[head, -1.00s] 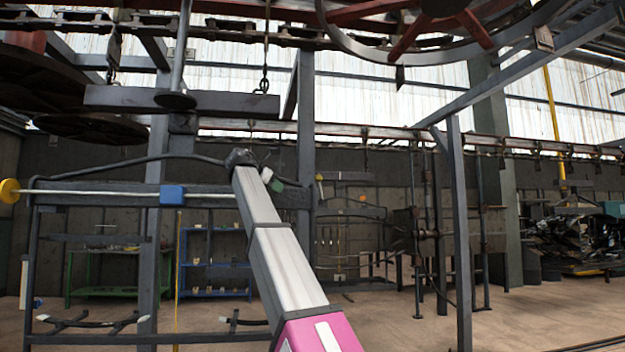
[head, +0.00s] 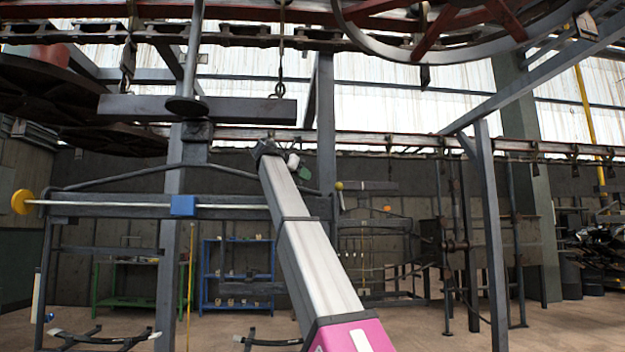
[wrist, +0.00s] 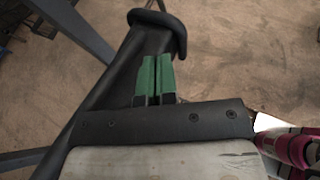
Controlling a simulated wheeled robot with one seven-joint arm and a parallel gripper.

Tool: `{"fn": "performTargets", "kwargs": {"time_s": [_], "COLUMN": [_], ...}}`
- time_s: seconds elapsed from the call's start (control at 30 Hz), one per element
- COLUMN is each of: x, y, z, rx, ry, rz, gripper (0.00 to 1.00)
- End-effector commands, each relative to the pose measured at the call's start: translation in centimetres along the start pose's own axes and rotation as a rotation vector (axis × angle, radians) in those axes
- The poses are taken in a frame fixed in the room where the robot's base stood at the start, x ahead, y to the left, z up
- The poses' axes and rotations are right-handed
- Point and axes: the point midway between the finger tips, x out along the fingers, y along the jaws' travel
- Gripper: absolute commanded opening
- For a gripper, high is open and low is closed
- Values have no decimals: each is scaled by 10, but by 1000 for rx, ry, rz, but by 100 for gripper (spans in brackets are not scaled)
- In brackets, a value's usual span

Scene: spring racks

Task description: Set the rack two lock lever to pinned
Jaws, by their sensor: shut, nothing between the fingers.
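The near rack is a dark metal frame (head: 110,210) in the head view, with a pale rod, a yellow disc (head: 22,202) at its left end and a blue block (head: 183,205) on the rod. I cannot tell which rack is rack two, and no lock lever is clearly identifiable. My gripper (head: 304,172) is at the far end of my silver arm, in front of the rack's right upper part. In the wrist view its green fingers (wrist: 154,80) are together and empty. A black tube with a rounded end (wrist: 158,22) lies just beyond them; contact is unclear.
A farther rack with a yellow ball (head: 339,186) and an orange knob (head: 387,208) stands right of my arm. A dark beam (head: 195,109) hangs from above. Grey posts (head: 486,240) stand to the right. Green (head: 125,302) and blue (head: 238,306) shelves stand behind the near rack.

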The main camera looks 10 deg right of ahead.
Motion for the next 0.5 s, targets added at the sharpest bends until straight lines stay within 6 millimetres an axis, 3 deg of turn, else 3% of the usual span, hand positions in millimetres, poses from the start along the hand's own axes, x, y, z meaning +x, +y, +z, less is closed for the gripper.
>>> {"fn": "performTargets", "kwargs": {"time_s": [0.5], "x": [93], "y": [0], "z": [5], "rx": [1], "ry": [0], "rz": [-2], "gripper": [0]}}
